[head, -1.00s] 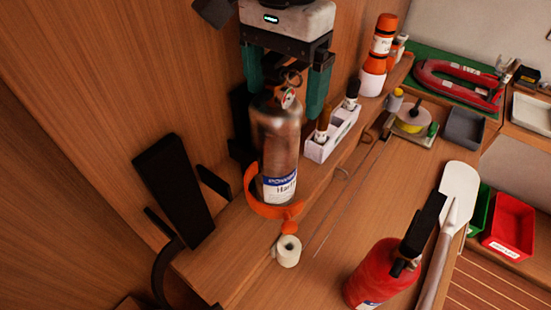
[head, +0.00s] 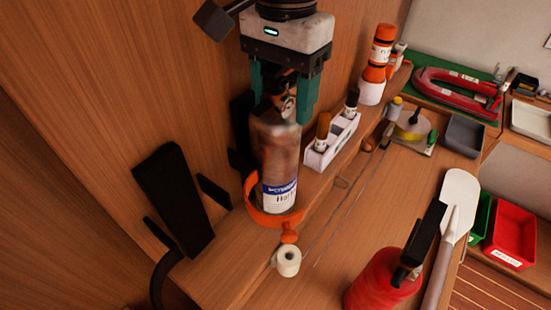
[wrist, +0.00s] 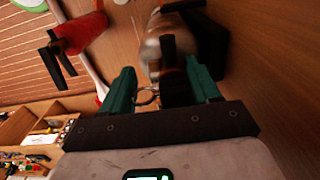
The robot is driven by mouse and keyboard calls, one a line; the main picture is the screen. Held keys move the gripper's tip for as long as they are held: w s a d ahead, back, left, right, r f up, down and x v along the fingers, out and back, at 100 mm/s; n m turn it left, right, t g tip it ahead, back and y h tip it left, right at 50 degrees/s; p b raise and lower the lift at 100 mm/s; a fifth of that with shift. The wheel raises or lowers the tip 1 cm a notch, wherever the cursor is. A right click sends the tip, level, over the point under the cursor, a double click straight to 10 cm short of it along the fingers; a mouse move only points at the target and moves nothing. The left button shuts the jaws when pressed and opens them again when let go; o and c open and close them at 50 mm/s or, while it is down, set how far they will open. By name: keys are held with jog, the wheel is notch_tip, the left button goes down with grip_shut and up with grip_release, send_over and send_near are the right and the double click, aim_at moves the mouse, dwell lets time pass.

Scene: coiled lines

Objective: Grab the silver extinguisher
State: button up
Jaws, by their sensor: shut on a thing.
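The silver extinguisher (head: 276,160) stands upright on the wooden shelf at the wall, with a blue and white label low on its body. An orange ring bracket (head: 252,200) goes around its lower part. My gripper (head: 284,105) is above it, its two green fingers shut on the extinguisher's top, at the valve and neck. In the wrist view the extinguisher (wrist: 155,45) lies between and beyond the green fingers (wrist: 160,88), with its dark handle in front. The fingers hide part of the neck.
A red extinguisher (head: 383,282) stands at the front right beside a white paddle (head: 458,195). A white holder with bottles (head: 322,155) is close on the right. A tape roll (head: 287,262) sits in front. A black bracket (head: 172,200) is on the left.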

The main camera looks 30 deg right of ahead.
grip_shut()
jog(key=shift+r, duration=0.15)
